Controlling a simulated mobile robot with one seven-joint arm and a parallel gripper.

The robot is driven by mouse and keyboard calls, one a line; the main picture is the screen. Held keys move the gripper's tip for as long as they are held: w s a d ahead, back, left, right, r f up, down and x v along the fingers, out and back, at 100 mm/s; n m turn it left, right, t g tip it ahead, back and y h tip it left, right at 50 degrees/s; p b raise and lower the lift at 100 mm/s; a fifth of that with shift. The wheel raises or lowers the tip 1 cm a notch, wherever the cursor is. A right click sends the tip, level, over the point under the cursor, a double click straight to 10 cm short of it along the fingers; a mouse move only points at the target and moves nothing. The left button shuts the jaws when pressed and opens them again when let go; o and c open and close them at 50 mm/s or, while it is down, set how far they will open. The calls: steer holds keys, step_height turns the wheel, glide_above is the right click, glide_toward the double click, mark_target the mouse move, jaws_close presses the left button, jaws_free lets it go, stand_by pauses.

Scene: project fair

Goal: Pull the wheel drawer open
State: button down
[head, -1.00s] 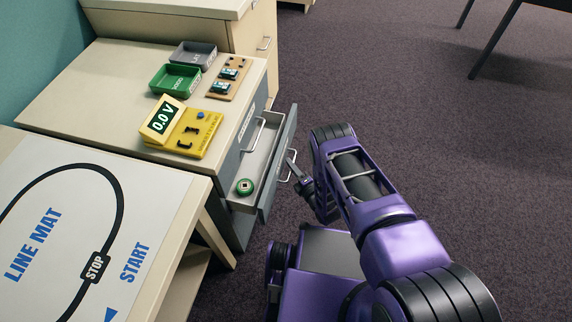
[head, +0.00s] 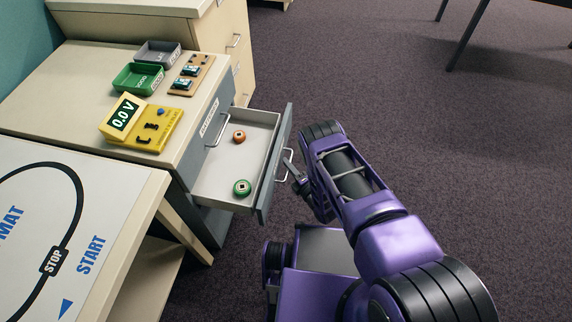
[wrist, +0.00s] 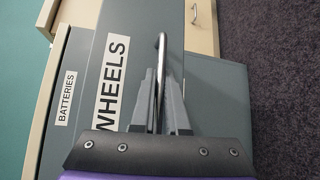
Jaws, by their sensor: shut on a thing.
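The wheel drawer (head: 212,181) stands well out of the grey cabinet in the head view. A green wheel (head: 242,187) and an orange wheel (head: 239,137) lie inside it, apart from each other. Its front, labelled WHEELS (wrist: 112,80), fills the middle of the wrist view. My gripper (wrist: 160,92) is shut on the drawer's metal handle (wrist: 161,60), with a finger on each side of the bar. In the head view my gripper (head: 297,180) is at the drawer front, partly hidden by my purple arm.
On the cabinet top (head: 75,75) are a yellow voltmeter (head: 141,121), a green tray (head: 139,78), a grey tray (head: 158,53) and a wooden board (head: 190,77). The line mat (head: 100,205) lies on the near table. Open carpet lies right.

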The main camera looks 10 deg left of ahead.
steer(key=shift+d, duration=1.2)
steer(key=c, duration=1.2)
jaws_free()
steer(key=shift+s+d, duration=0.1)
